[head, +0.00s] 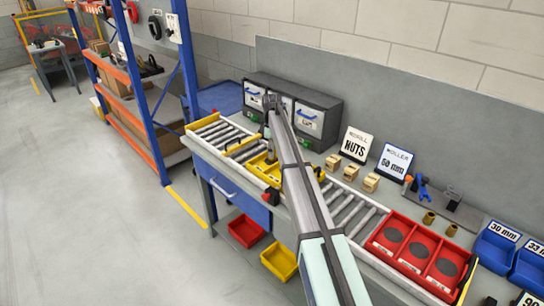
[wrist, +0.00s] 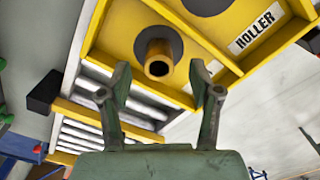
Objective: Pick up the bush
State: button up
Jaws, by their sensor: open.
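A brass-coloured hollow bush (wrist: 158,64) stands on a dark round pad in a compartment of the yellow carrier (wrist: 120,38) in the wrist view. My gripper (wrist: 160,92) is open and empty. Its two fingers are spread wider than the bush, one toward each side, and the bush appears just beyond the fingertips, apart from them. In the head view the yellow carrier (head: 257,175) sits on the roller conveyor. My arm and gripper hide much of it there, and I cannot make out this bush.
A red carrier (head: 448,293) with dark round pads is on the conveyor at right. Two brass bushes (head: 428,218) (head: 452,230) stand on the bench. Small boxes (head: 351,173) and signs (head: 356,144) line the back. A grey drawer unit (head: 325,95) stands behind my gripper.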

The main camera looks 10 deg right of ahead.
jog(key=shift+f+p, duration=0.45)
jog(key=shift+f, duration=1.1)
grip_shut()
jog(key=shift+r, duration=0.1)
